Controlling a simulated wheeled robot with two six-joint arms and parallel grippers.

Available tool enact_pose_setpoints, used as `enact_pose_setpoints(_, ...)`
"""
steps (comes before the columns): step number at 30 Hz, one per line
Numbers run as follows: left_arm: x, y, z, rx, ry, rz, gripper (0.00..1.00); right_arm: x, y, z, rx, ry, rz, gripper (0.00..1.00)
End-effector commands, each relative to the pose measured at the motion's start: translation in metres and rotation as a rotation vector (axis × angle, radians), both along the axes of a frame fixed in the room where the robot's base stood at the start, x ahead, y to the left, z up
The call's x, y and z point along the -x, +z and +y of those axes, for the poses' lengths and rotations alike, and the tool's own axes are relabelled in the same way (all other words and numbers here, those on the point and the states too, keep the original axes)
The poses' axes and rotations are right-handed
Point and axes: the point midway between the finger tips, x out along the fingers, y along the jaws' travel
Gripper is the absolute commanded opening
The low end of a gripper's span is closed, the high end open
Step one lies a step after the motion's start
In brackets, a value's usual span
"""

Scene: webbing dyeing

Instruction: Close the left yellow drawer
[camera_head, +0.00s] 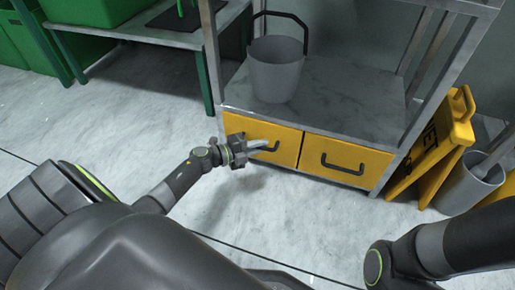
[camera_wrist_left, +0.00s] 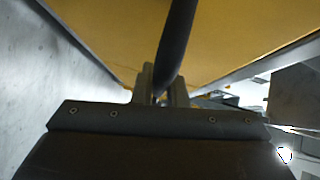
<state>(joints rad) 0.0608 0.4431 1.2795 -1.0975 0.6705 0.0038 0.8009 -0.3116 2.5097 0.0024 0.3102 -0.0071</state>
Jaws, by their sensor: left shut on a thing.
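The left yellow drawer (camera_head: 288,146) is in the lower part of a grey metal shelf unit, beside a matching right yellow drawer (camera_head: 345,163). Its front looks close to level with the right one, but I cannot tell whether a small gap remains. My left gripper (camera_head: 256,147) is at the drawer's front, shut on its dark handle. In the left wrist view the handle (camera_wrist_left: 176,45) runs down between the fingers (camera_wrist_left: 160,90), with the yellow drawer front (camera_wrist_left: 240,35) behind it. Part of the handle is hidden by the gripper. My right gripper is out of view; only part of that arm shows.
A grey bucket (camera_head: 277,70) stands on the shelf above the drawers. A yellow folding sign (camera_head: 435,150) and a grey bin (camera_head: 467,187) stand at the right. A green-legged table (camera_head: 150,35) is at the upper left. The floor before the drawers is clear.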

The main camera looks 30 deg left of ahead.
Motion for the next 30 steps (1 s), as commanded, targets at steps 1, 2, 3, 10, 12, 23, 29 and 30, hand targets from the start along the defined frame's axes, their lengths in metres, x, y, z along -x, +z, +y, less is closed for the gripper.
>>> enact_pose_setpoints(1,-0.003,-0.001,0.001,-0.002,0.008,0.001,0.00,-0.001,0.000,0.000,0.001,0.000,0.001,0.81)
enact_pose_setpoints(2,-0.003,-0.001,0.002,-0.003,0.009,0.001,0.00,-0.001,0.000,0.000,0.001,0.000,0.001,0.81)
enact_pose_setpoints(3,-0.003,-0.001,0.002,-0.003,0.009,0.001,0.00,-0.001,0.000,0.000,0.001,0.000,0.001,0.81)
enact_pose_setpoints(10,-0.004,0.000,0.002,-0.004,0.013,-0.001,0.24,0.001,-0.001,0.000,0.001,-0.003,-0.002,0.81)
enact_pose_setpoints(12,-0.004,0.000,0.002,-0.003,0.012,-0.001,0.33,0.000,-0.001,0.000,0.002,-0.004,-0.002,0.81)
enact_pose_setpoints(23,-0.003,0.000,0.001,-0.001,0.008,0.000,0.34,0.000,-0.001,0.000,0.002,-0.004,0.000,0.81)
enact_pose_setpoints(29,0.011,0.004,0.009,-0.002,0.008,0.003,0.34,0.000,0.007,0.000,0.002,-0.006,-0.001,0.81)
enact_pose_setpoints(30,0.017,0.005,0.013,-0.002,0.008,0.003,0.34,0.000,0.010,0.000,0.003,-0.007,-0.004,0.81)
